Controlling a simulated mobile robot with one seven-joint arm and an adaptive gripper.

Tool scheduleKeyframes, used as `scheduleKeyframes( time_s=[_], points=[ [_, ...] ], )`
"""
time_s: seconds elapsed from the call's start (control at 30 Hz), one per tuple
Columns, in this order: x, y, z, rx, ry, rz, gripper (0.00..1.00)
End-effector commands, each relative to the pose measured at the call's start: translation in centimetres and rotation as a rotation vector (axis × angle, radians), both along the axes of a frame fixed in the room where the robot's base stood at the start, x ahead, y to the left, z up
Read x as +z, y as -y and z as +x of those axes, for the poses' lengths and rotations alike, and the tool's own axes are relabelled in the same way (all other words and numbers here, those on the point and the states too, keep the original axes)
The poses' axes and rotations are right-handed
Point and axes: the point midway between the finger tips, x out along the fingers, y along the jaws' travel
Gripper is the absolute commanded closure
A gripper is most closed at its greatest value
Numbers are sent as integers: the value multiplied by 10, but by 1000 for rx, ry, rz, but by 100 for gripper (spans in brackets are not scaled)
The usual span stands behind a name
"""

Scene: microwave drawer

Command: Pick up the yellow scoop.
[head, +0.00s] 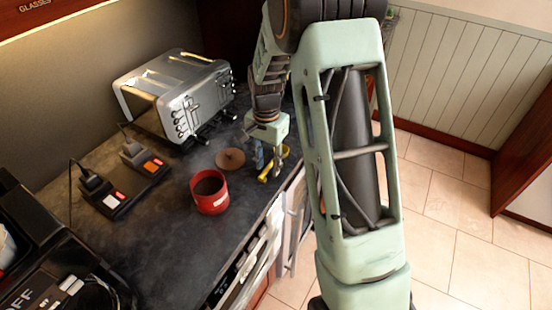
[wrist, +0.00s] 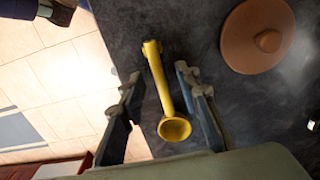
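The yellow scoop (wrist: 162,85) lies on the dark countertop (wrist: 205,20) near its edge, its round bowl towards the bottom of the wrist view and its handle pointing up. In the head view the scoop (head: 263,179) shows partly behind my gripper (head: 268,168). In the wrist view my gripper (wrist: 160,76) is open, with one finger on each side of the scoop's handle and a visible gap on both sides. My gripper points down over the scoop. I cannot tell how far down the fingertips reach beside it.
A brown round lid (head: 230,159) lies left of the scoop, and an open red canister (head: 209,192) stands nearby. A silver toaster (head: 177,95) and a black device with red and orange switches (head: 125,183) stand further left. The countertop drops to the tiled floor (head: 440,230) on the right.

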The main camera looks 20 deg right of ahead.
Motion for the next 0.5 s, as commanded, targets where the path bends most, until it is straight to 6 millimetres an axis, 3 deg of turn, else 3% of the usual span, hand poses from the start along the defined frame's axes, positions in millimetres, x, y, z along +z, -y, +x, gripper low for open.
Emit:
scheduleKeyframes(
  time_s=[0.5],
  points=[
    [-5, 0, 0, 1, 0, 0, 70]
  ],
)
